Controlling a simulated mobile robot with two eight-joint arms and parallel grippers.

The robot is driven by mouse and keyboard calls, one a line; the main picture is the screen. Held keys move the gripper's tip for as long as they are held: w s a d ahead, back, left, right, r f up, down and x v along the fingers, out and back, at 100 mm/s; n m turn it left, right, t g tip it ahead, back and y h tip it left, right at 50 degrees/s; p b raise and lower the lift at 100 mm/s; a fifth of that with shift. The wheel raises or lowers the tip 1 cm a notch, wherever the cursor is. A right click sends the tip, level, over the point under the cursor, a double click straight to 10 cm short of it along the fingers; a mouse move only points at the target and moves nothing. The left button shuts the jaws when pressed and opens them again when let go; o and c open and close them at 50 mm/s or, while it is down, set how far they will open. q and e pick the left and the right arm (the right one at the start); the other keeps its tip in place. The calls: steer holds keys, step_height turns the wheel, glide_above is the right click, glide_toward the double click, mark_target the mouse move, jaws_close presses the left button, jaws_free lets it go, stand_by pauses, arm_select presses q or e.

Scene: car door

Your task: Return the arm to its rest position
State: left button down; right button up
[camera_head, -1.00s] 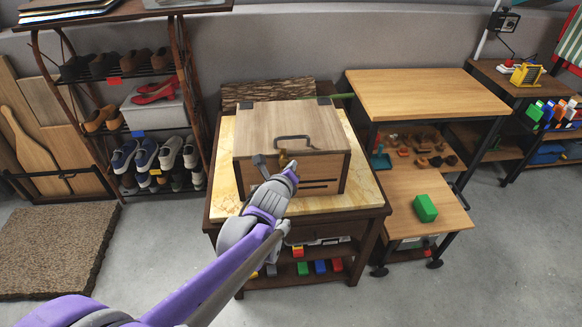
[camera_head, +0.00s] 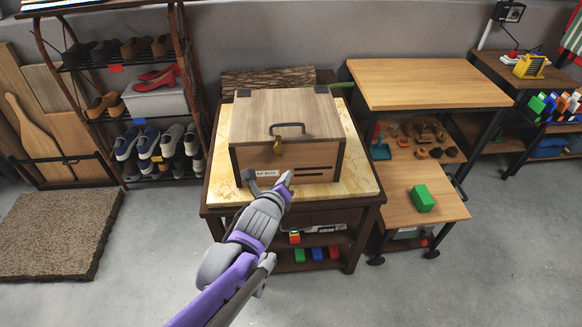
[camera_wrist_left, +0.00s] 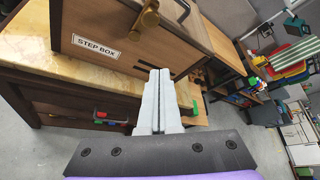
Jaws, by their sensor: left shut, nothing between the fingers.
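My left gripper (camera_head: 268,184) is in front of the wooden box's front face, over the front edge of the table, and its arm comes up from the bottom of the head view. In the left wrist view the fingers (camera_wrist_left: 158,85) are pressed together with nothing between them. The wooden box (camera_head: 320,155) stands shut on the table, with a dark handle (camera_head: 287,126) on its lid and a brass latch (camera_head: 278,147) on its front. Its label in the left wrist view (camera_wrist_left: 97,47) reads "STEP BOX". My right gripper does not show.
The light-topped table (camera_head: 365,170) holds the box, with coloured blocks on its lower shelf. A wooden bench (camera_head: 425,85) with a low shelf and a green block (camera_head: 422,198) stands to the right. A shoe rack (camera_head: 155,105) stands at left. The floor in front is clear.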

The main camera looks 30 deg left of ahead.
arm_select(q)
steer(key=shift+s, duration=0.25)
stand_by(0.3)
steer(key=s+d+f+n+g+h+p, duration=0.1)
steer(key=s+d+n+g+p, duration=0.2)
steer(key=s+n, duration=0.7)
steer(key=s+d+n+g+h+p, duration=0.1)
steer(key=s+d+n+g+p, duration=0.2)
steer(key=s+n, duration=0.7)
steer(key=d+n+g, duration=0.2)
steer(key=n, duration=0.3)
steer(key=shift+f+h+p, duration=0.35)
steer(key=shift+h+p, duration=0.05)
